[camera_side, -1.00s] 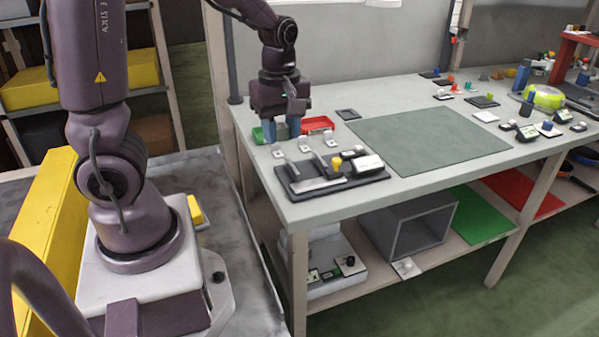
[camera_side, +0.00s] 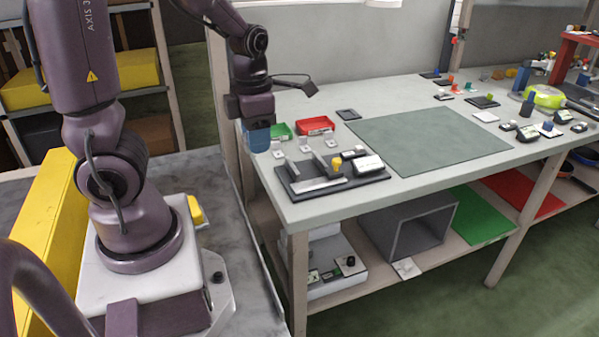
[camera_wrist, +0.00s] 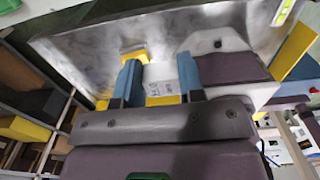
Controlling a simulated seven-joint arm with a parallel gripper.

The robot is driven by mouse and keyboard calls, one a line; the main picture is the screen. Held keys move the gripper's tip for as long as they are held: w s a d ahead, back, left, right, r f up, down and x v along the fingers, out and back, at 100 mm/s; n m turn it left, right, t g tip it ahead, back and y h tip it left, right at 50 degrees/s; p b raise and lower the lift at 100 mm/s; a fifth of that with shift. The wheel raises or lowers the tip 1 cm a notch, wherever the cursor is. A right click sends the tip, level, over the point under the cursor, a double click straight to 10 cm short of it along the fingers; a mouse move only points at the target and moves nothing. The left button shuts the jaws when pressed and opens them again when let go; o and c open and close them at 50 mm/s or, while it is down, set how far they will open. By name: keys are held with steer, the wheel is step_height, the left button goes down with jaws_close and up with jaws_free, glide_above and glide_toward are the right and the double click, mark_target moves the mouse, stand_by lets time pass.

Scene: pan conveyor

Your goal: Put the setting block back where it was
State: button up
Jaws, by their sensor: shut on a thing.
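My gripper (camera_side: 260,140) is at the left end of the bench in the side view, with its blue fingers around the level of the bench top. In the wrist view the two blue fingers (camera_wrist: 158,82) are shut on a small whitish block with dark printed marks (camera_wrist: 162,76), which I take to be the setting block. The fingers hide this block in the side view. A black fixture plate (camera_side: 362,178) with grey metal bars and a yellow knob lies on the bench, right of and nearer than the gripper.
A dark square pad (camera_side: 347,114) lies beyond, and a large green-grey mat (camera_side: 428,138) is clear.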

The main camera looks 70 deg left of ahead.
steer(key=w+a+f, duration=0.4)
steer(key=w+a, duration=0.1)
steer(key=w, duration=0.3)
glide_above(304, 171)
steer(key=f, duration=0.5)
steer(key=shift+s+d, duration=0.2)
steer(key=shift+s, duration=0.2)
steer(key=shift+w+a+f, duration=0.1)
steer(key=shift+w+f, duration=0.1)
steer(key=shift+f, duration=0.7)
steer(key=shift+w+a+f, duration=0.1)
steer(key=shift+w+f, duration=0.1)
steer(key=shift+f, duration=0.7)
steer(key=shift+f, duration=0.25)
steer(key=o, duration=1.1)
steer(key=shift+c, duration=0.2)
